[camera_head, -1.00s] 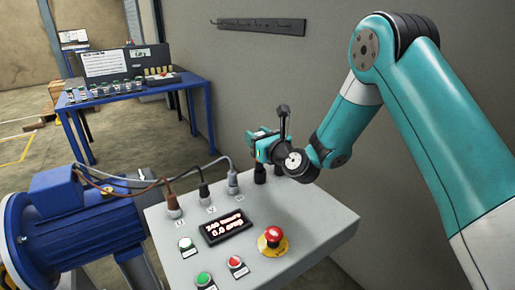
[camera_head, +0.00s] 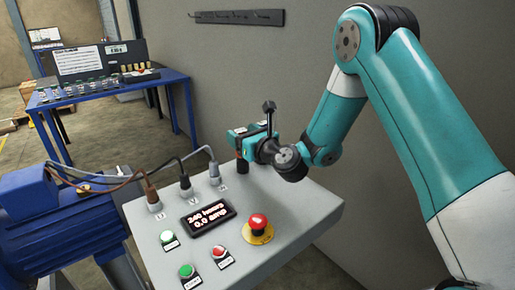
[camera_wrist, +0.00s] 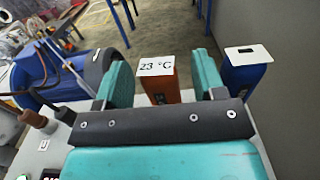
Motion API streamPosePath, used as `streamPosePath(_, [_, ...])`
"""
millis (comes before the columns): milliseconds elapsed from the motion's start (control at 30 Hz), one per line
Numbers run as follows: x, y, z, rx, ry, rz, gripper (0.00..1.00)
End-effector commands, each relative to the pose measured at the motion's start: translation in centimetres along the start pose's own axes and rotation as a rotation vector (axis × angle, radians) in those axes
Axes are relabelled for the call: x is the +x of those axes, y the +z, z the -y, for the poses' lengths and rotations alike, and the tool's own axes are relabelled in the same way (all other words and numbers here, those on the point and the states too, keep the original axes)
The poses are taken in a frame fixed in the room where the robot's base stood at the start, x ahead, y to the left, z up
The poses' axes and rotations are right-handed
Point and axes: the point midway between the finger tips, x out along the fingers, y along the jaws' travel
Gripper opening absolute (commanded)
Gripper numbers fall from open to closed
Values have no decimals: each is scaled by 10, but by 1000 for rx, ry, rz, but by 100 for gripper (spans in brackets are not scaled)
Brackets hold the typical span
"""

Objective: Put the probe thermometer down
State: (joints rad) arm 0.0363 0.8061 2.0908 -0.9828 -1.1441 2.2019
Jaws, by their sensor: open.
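The probe thermometer (camera_wrist: 160,86) is an orange upright body with a white top reading "23 °C" in the wrist view. It stands between the two teal fingers of my gripper (camera_wrist: 163,74), with a gap visible on each side. My gripper is open around it. In the head view my gripper (camera_head: 241,134) is over the back edge of the grey control panel (camera_head: 285,205). A reddish-brown part below it is mostly hidden by the gripper. Whether the thermometer's lower end rests on the panel is hidden.
A blue device (camera_wrist: 246,76) with a white top stands just right of the right finger. Cable plugs (camera_head: 184,190), a display (camera_head: 208,217) and a red emergency button (camera_head: 258,222) are on the panel. A blue motor (camera_head: 35,230) is at left, a blue table (camera_head: 110,93) behind.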

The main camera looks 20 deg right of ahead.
Motion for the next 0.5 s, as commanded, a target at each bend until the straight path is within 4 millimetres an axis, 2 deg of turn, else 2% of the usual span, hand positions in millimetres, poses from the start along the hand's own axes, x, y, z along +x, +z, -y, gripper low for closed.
streamPosePath(33, [-10, -8, 1, 3, -4, 1, 63])
streamPosePath(300, [-62, -8, 1, 1, -5, 2, 63])
streamPosePath(500, [-89, -4, 1, 0, -3, 3, 63])
